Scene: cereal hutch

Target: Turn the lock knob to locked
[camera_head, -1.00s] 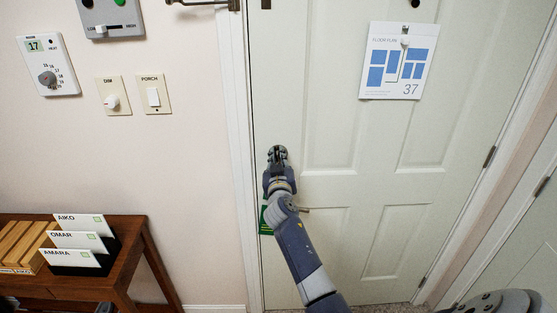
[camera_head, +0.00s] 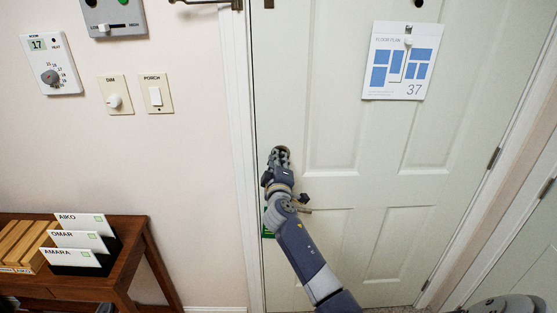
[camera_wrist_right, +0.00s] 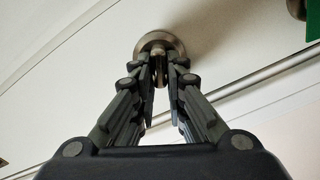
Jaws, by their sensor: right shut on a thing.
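The lock knob (camera_wrist_right: 160,44) is a round metal fitting on the white door (camera_head: 340,240), seen at the top middle of the right wrist view. My right gripper (camera_wrist_right: 162,68) is shut on the knob's small turn piece, with a finger on each side. In the head view my right gripper (camera_head: 279,156) reaches the door's left edge and hides the knob. I cannot tell whether the knob stands at locked. My left gripper is not clearly in view.
A green tag (camera_head: 268,222) hangs partly behind my arm, near a door handle (camera_head: 303,209). A floor plan sheet (camera_head: 401,62) is on the door. Wall switches (camera_head: 157,93) and a wooden table (camera_head: 130,262) with name cards (camera_head: 80,240) stand to the left.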

